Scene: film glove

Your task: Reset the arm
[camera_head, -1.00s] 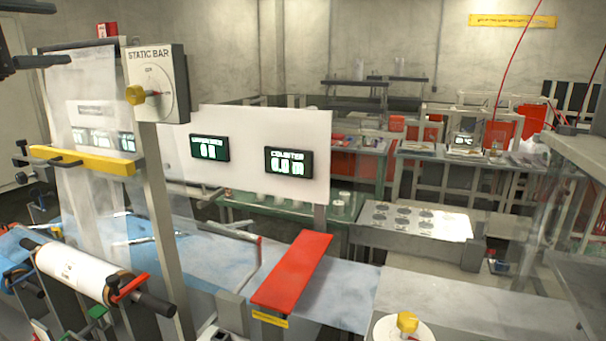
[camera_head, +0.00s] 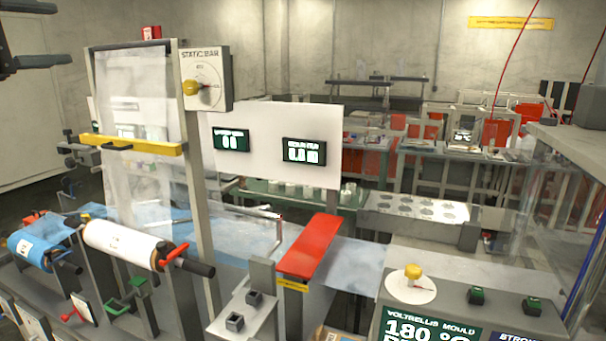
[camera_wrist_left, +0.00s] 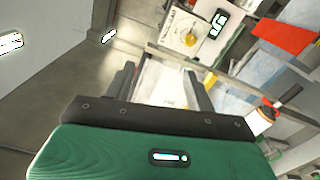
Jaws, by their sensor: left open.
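My left gripper (camera_head: 62,47) shows at the upper left edge of the head view as two dark fingers, apart and empty. It is held in the air, left of the film machine. In the left wrist view, the same gripper (camera_wrist_left: 160,78) has its fingers spread in front of a green wrist body, with nothing between them. The rest of the left arm is out of the head view. My right gripper is not seen in either view.
The film machine stands ahead, with a static bar dial (camera_head: 206,78), a yellow bar (camera_head: 130,145), a white film roll (camera_head: 125,243) and a red plate (camera_head: 311,246). A mould panel (camera_head: 440,318) is at the lower right. Bare floor (camera_head: 35,203) shows at left.

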